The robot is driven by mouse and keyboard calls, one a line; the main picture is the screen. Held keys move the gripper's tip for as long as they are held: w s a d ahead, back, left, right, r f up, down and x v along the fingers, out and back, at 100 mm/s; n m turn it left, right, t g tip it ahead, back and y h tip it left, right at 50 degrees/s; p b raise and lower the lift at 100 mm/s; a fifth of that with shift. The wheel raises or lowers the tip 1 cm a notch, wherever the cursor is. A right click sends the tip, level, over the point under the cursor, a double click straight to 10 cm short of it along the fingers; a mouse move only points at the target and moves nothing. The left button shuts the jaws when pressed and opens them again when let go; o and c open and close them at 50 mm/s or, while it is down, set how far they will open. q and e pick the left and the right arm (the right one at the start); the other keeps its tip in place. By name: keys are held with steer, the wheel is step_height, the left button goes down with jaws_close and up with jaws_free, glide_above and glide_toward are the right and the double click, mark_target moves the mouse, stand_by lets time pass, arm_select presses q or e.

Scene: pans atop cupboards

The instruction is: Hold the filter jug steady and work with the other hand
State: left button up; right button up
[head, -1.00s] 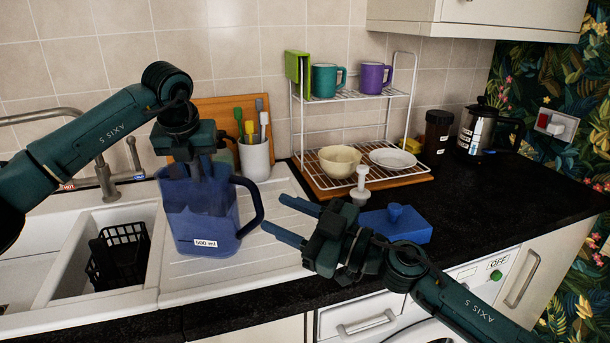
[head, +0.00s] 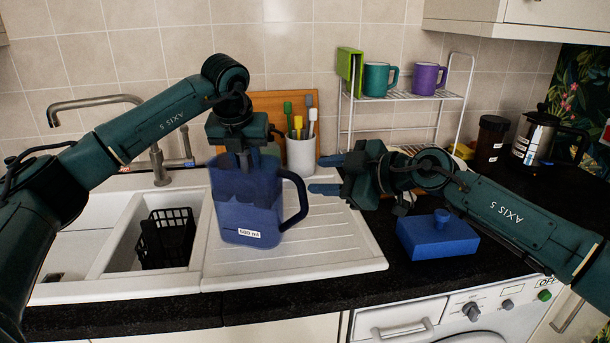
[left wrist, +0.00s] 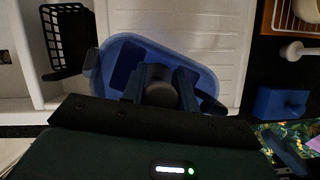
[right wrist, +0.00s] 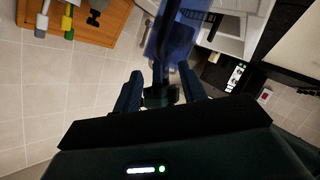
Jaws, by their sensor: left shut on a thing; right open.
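The blue, see-through filter jug (head: 245,205) stands upright on the white drainboard, with its handle to the right. My left gripper (head: 240,160) points down into the jug's open top. In the left wrist view, it is shut on a grey rounded thing (left wrist: 160,92), which looks like a filter. Its lower part is hidden. My right gripper (head: 320,175) is open at the handle (head: 299,200). In the right wrist view, the handle shows as a dark bar between or just beyond the fingertips; which cannot be told. A white stemmed piece (left wrist: 294,50) stands on the counter.
A blue knobbed lid (head: 438,237) lies on the black counter below my right arm. The sink with a black basket (head: 167,238) is at left. A utensil pot (head: 300,155) and a wire rack (head: 425,95) with mugs stand behind. The drainboard's front right is clear.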

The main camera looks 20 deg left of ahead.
mark_target(296, 176)
steer(key=x, duration=0.6)
steer(key=shift+a, duration=0.3)
jaws_close()
stand_by(0.6)
steer(key=shift+c, duration=1.3)
jaws_free()
steer(key=shift+c, duration=0.2)
steer(key=c, duration=0.6)
